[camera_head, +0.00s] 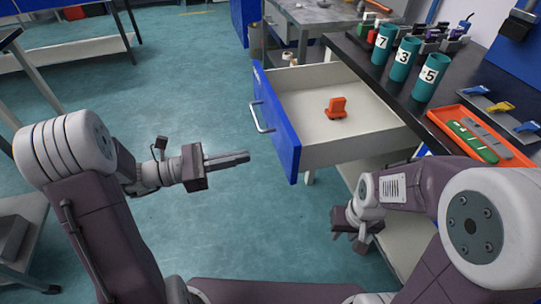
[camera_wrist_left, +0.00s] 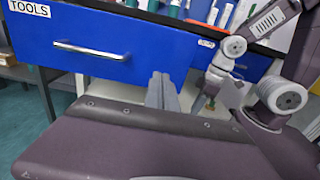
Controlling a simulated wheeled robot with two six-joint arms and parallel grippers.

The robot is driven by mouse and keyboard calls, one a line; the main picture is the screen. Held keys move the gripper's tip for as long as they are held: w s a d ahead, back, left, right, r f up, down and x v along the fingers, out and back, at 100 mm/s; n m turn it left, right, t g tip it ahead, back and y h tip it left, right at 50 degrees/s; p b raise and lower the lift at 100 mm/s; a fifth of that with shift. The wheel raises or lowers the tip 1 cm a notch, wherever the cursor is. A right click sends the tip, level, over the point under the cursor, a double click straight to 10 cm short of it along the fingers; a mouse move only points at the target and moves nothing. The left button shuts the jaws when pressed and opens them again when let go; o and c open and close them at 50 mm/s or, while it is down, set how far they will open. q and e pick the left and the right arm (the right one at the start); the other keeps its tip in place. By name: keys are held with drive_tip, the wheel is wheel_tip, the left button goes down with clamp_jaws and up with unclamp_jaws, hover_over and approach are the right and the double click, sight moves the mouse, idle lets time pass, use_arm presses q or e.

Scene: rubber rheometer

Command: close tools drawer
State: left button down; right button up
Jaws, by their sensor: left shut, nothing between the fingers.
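The tools drawer (camera_head: 278,122) is pulled well out from the dark-topped bench. Its blue front and metal handle (camera_head: 262,117) face left, and an orange item (camera_head: 337,108) lies inside. In the left wrist view the blue front (camera_wrist_left: 150,48) carries a TOOLS label (camera_wrist_left: 30,8) and a bar handle (camera_wrist_left: 90,50). My left gripper (camera_head: 247,156) is shut and empty, left of the drawer front and apart from it. Its fingers (camera_wrist_left: 162,88) also show in the left wrist view. My right gripper (camera_head: 348,242) is low, in front of the bench, with its fingers apart and empty.
The bench top holds numbered teal cylinders (camera_head: 404,60) and an orange tray (camera_head: 480,137) with tools. A grey table (camera_head: 330,17) stands behind the drawer. Open floor (camera_head: 195,90) lies left of the drawer front.

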sight(283, 149)
use_arm(q)
drive_tip(key=b+x, duration=0.1)
drive_tip(key=x, duration=0.2)
drive_tip(key=b+x, duration=0.1)
drive_tip(key=x, duration=0.2)
drive_tip(key=shift+d+f, duration=0.2)
drive_tip(key=shift+d, duration=0.15)
drive_tip(key=shift+b+x, duration=0.35)
drive_tip(key=shift+x, duration=0.4)
drive_tip(key=shift+w+r, duration=0.1)
drive_tip(key=shift+r, duration=0.05)
